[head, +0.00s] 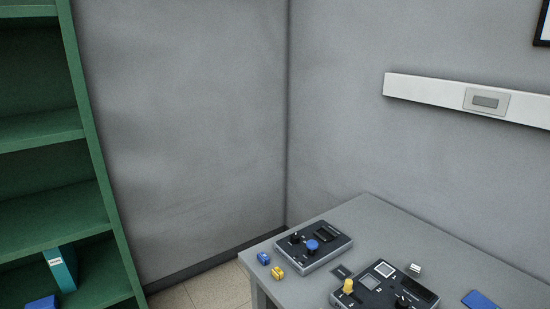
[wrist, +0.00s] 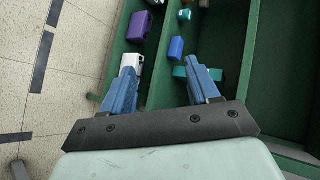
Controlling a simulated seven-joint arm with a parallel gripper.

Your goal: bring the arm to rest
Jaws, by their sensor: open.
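My gripper (wrist: 163,88) shows in the wrist view with its two blue fingers apart and nothing between them. It hangs in front of a green shelf unit, whose compartments hold small items beyond the fingertips. In the head view my arm and gripper do not show. The green shelf unit (head: 92,140) stands at the left there.
A grey table (head: 375,215) at the lower right of the head view carries two dark devices with knobs, (head: 325,240) and small blue and yellow pieces. A teal binder (head: 61,268) stands on a low shelf. In the wrist view, purple (wrist: 141,26) and blue (wrist: 176,48) items lie in the shelf.

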